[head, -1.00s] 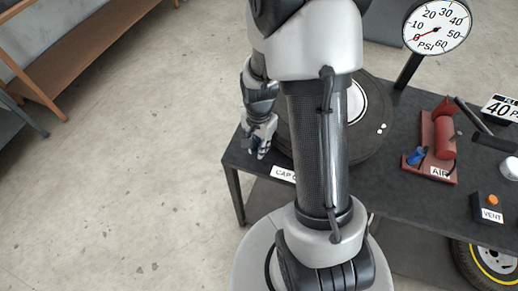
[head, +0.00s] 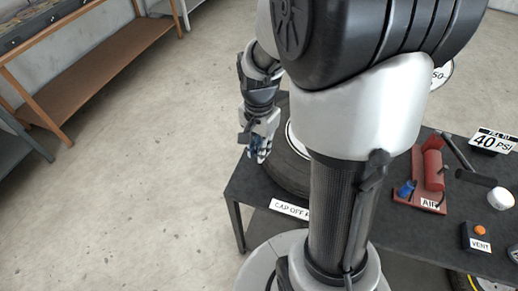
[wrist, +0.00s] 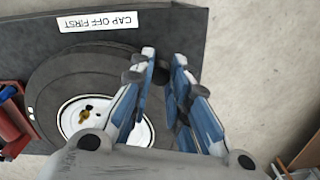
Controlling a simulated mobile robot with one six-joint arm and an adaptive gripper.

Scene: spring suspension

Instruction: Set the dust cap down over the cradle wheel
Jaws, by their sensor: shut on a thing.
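The cradle wheel lies flat on the dark bench, a black tyre (wrist: 60,80) around a white rim (wrist: 75,133) with a brass-coloured part (wrist: 84,117) and dark holes near its centre. In the head view the tyre (head: 284,170) is partly hidden by my arm. My gripper (wrist: 163,62) is shut on a small dark thing (wrist: 160,76), apparently the dust cap, mostly hidden between the blue-and-white fingers. In the head view my gripper (head: 260,155) hangs by the tyre's left edge; I cannot tell its height above it.
A "CAP OFF FIRST" label (wrist: 101,21) lies along the bench edge. A red air unit (head: 433,170), a vent box (head: 477,238) and a "40 PSI" sign (head: 492,141) stand at right. Open floor (head: 130,180) lies left of the bench, with brown shelving (head: 95,55) beyond.

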